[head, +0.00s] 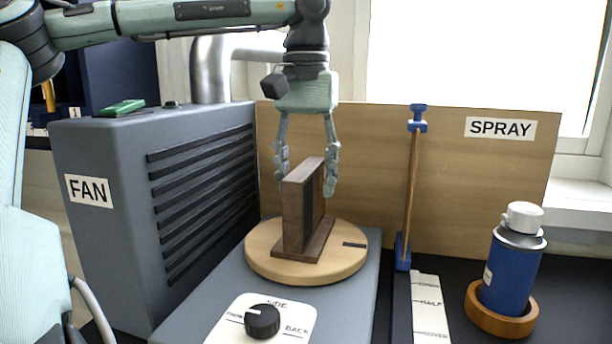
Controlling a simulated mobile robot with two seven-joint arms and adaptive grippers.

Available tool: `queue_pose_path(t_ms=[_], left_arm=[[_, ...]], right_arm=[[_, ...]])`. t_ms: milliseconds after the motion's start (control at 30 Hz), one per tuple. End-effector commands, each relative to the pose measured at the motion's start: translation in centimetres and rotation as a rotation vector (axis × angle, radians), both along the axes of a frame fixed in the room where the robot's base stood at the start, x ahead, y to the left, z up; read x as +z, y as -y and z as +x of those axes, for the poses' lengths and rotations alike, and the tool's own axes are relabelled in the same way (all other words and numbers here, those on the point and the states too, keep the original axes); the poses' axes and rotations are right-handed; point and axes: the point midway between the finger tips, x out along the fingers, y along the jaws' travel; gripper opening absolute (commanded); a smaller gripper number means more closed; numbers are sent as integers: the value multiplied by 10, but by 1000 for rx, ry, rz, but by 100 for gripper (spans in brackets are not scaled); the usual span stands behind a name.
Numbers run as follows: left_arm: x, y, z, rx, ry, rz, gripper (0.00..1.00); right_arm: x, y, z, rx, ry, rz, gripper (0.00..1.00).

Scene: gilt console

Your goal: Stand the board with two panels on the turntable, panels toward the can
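The board (293,217) is brown wood and stands upright on a foot on the round pale wooden turntable (262,262). Its narrow edge faces me. A dark area shows on its right face, the side toward the can, but the face is too foreshortened to tell two panels. The blue spray can (511,270) with a white cap stands at the right in a round wooden holder (484,318). My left gripper (306,180) points down at the board's top, its fingers open, one on each side of it; I cannot tell whether they touch. My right gripper is out of view.
A grey fan box (105,240) with dark slats stands at the left. A knob (262,321) sits in front of the turntable. A wooden backboard marked SPRAY (470,180) is behind. A thin rod with blue ends (411,190) stands between turntable and can.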

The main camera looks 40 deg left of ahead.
Motion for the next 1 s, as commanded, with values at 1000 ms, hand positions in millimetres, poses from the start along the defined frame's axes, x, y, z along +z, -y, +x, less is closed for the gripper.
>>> queue_pose_path(t_ms=[1000], left_arm=[[119, 0, 0, 0, 0, 0, 49]], right_arm=[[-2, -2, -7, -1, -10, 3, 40]])
